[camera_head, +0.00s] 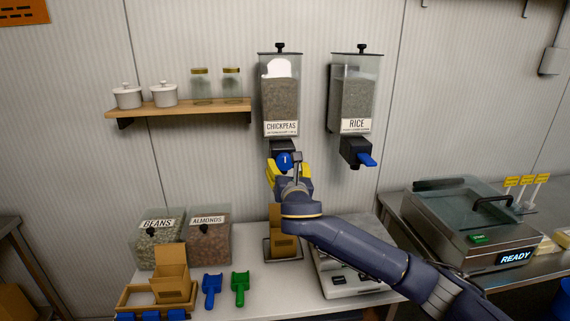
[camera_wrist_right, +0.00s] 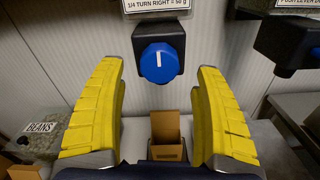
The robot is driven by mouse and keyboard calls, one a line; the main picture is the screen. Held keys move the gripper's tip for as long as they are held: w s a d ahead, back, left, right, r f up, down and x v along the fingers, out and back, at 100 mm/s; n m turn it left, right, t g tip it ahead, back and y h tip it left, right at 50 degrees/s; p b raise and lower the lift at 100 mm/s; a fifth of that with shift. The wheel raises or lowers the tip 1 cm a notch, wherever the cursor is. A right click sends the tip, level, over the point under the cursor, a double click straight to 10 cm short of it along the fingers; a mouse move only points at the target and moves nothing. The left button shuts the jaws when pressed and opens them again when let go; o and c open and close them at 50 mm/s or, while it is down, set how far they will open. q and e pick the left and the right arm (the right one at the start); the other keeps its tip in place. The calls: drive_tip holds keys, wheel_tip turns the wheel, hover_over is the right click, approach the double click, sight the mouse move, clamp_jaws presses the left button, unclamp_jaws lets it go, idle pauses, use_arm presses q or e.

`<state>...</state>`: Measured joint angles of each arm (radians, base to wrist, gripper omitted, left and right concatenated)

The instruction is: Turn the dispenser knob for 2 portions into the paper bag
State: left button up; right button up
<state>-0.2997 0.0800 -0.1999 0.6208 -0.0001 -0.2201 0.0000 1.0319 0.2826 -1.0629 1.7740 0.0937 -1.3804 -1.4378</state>
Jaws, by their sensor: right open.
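The chickpeas dispenser (camera_head: 281,95) hangs on the wall. Its round blue knob (camera_head: 284,160) has a white mark that stands nearly upright in the right wrist view (camera_wrist_right: 159,62). My right gripper (camera_head: 289,170) is open in front of the knob, with its yellow fingers spread left and right of it. In the right wrist view the fingers show clear gaps to the knob, and nothing is held. An open brown paper bag (camera_head: 284,246) stands below the dispenser, partly hidden by my right arm; it also shows in the right wrist view (camera_wrist_right: 166,134). My left gripper is out of view.
The rice dispenser (camera_head: 355,95) with a blue lever (camera_head: 367,160) hangs to the right. Bean (camera_head: 160,240) and almond (camera_head: 208,243) bins, another brown bag (camera_head: 172,275), blue (camera_head: 211,288) and green (camera_head: 240,286) scoops are left. A scale (camera_head: 347,283) and sealing machine (camera_head: 465,225) are right.

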sight(285, 163)
drive_tip(key=shift+w+a, duration=0.15)
drive_tip(key=shift+w, duration=0.85)
drive_tip(key=shift+w+a, duration=0.15)
drive_tip(key=shift+w, duration=0.85)
drive_tip(key=c, duration=1.3)
